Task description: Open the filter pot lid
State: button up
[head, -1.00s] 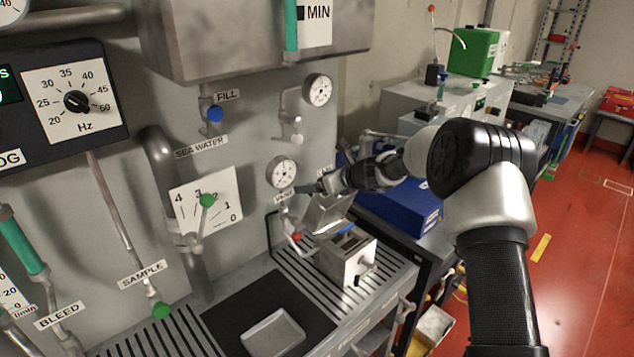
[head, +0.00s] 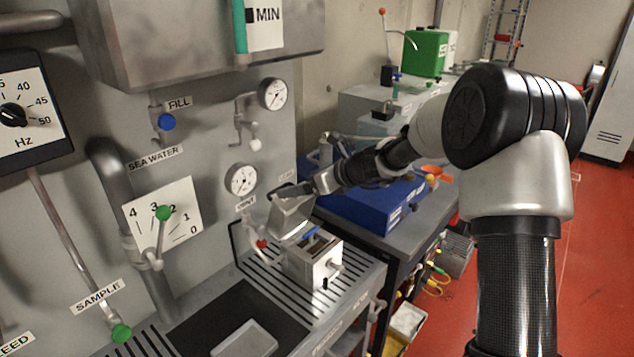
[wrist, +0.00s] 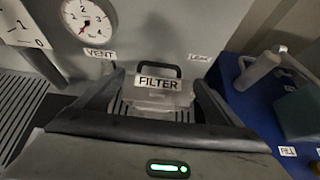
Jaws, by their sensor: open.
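The filter pot (head: 302,266) is a small metal box on the slatted bench top. Its top is open, with a dark inside and a blue strip along it. Its lid (head: 289,217) stands raised and tilted back at the wall side. In the wrist view the lid (wrist: 150,100) shows a black handle and a FILTER label (wrist: 159,84). My gripper (head: 282,192) is at the upper edge of the lid. In the wrist view my open gripper (wrist: 157,92) has one finger on each side of the lid. I cannot tell whether the fingers touch it.
The panel wall with a gauge (head: 241,180) and a red-tipped valve (head: 262,244) is close behind the pot. A blue case (head: 375,205) lies on the bench to the right.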

jog(key=v, duration=0.6)
jog(key=shift+f, duration=0.1)
